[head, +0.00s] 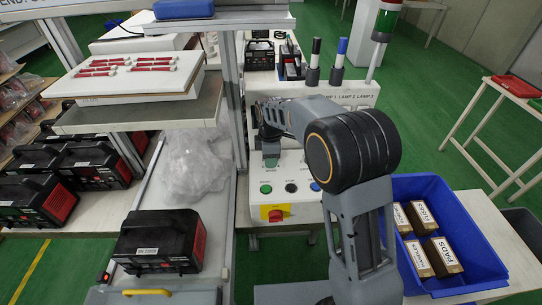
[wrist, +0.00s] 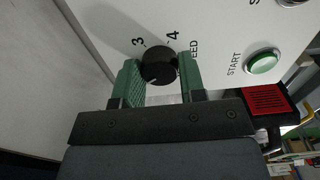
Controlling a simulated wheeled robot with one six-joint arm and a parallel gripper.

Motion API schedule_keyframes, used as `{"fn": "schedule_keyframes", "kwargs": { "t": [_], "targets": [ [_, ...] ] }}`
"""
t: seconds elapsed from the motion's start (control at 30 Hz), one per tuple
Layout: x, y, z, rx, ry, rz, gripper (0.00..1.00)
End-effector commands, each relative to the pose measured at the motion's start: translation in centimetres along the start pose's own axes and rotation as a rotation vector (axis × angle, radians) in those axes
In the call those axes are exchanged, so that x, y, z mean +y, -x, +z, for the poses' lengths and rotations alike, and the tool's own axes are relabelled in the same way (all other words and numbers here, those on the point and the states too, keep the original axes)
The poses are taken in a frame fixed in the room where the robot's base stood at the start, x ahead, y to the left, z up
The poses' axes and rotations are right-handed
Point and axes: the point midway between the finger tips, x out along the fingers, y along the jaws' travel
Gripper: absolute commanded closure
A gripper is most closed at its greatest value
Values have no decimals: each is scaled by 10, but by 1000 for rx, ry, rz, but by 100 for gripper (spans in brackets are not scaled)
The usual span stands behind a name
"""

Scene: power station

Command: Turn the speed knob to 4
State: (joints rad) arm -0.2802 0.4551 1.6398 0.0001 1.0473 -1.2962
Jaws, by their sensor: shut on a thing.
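The black round speed knob (wrist: 159,66) is on a white panel in the wrist view. The printed numbers 3 and 4 show just above it, and "EED" shows to its right. A small pale mark shows low on the knob's face; I cannot tell for sure which number the knob points to. My gripper (wrist: 158,64) has its two green fingers on either side of the knob, shut on it. In the head view my arm reaches to the white control panel (head: 298,163), and the knob is hidden there.
A green START button (wrist: 263,62) is right of the knob in the wrist view. The panel carries several buttons and a red-and-yellow switch (head: 276,213). A blue bin (head: 484,271) with boxes stands at right. A black power unit (head: 160,242) is at left.

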Motion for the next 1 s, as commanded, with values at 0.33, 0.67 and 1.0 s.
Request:
{"fn": "schedule_keyframes", "kwargs": {
  "t": [0.33,0.67,1.0],
  "targets": [
    [0,1,0,1,-326,2,86],
    [0,1,0,1,-639,2,86],
    [0,1,0,0,-963,1,86]
  ]
}}
